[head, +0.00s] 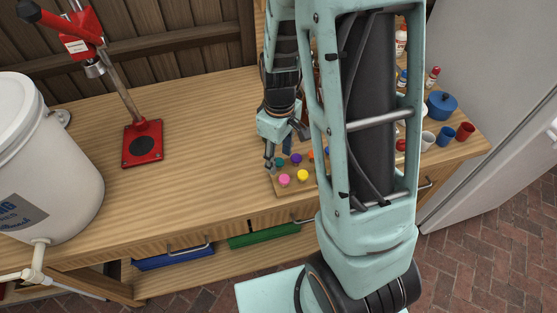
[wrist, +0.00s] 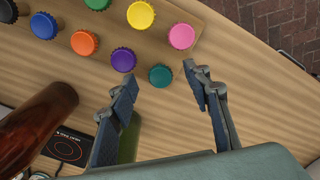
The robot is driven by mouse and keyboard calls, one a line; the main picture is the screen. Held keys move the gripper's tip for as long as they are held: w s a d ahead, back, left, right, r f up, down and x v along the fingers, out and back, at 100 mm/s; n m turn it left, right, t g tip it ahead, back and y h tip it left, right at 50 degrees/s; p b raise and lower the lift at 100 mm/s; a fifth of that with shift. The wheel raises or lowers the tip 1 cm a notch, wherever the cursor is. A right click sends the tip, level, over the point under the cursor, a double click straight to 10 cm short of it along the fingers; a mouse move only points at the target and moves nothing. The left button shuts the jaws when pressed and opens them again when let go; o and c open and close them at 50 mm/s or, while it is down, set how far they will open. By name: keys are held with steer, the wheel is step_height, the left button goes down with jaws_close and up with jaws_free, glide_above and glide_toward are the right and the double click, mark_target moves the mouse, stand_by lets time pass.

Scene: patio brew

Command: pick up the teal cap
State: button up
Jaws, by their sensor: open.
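The teal cap (wrist: 160,76) lies at the edge of a wooden board among other bottle caps in the wrist view. It also shows in the head view (head: 280,162) just below my gripper. My gripper (wrist: 165,90) is open, with one finger on each side of the teal cap in the wrist view. Nothing is between the fingers other than the cap in line of sight; whether they are at its height I cannot tell. In the head view my gripper (head: 278,158) points down over the caps board, and my arm hides part of the board.
Purple (wrist: 123,59), pink (wrist: 181,36), yellow (wrist: 140,14), orange and other caps sit close by on the board (wrist: 205,28). A red capper (head: 142,143) stands left; open bench lies between.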

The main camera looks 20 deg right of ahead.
steer(key=shift+f+b, duration=0.25)
steer(key=shift+b, duration=0.1)
stand_by(0.4)
steer(key=shift+c, duration=0.3)
steer(key=c, duration=0.7)
